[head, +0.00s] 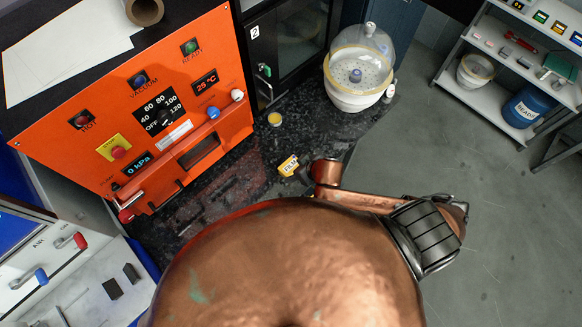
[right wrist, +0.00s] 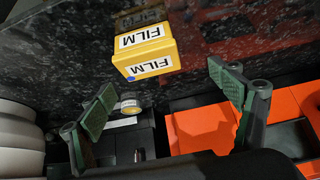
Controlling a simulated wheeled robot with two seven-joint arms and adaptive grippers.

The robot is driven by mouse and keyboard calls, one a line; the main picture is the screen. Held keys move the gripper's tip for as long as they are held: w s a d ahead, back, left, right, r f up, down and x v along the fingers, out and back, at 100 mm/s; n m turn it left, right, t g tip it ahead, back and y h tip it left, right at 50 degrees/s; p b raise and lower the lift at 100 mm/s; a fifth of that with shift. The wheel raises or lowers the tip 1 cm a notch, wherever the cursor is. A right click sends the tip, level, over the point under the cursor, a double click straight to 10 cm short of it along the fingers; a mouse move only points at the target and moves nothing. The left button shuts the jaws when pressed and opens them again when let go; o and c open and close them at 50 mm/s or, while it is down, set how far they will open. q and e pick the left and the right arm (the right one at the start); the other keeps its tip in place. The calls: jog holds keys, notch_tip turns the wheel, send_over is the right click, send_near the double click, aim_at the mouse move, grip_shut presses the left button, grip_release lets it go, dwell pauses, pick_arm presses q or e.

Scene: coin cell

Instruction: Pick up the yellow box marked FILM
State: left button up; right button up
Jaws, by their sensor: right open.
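The yellow box marked FILM (head: 288,165) rests on the dark speckled counter (head: 240,165), in front of the orange panel. In the head view my copper right arm covers much of the counter's near part. My right gripper (head: 305,173) is mostly hidden by that arm and shows only as a dark bit just right of the box. In the right wrist view my right gripper (right wrist: 162,82) is open, with a green-padded finger on each side. The FILM box (right wrist: 147,60) shows ahead between the fingers, with no visible finger contact. My left gripper is not in view.
The orange control panel (head: 215,75) stands left of the box. A small yellow-topped round container (head: 275,119) sits behind it on the counter. A glass-domed vessel (head: 358,75) stands at the back right. Shelves (head: 490,55) and a blue BEADS drum (head: 527,107) are farther right.

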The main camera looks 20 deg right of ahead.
aim_at(291, 166)
jog(key=shift+w+d+f, duration=0.1)
jog(key=shift+w+f, duration=0.45)
jog(key=shift+f, duration=0.45)
jog(key=shift+w+d+f, duration=0.1)
jog(key=shift+w+f, duration=0.5)
jog(key=shift+f, duration=0.35)
jog(key=shift+w+d+f, duration=0.1)
jog(key=shift+w+f, duration=0.45)
jog(key=shift+f, duration=0.45)
jog(key=shift+c, duration=0.3)
jog(key=c, duration=1.2)
jog(key=shift+c, duration=0.2)
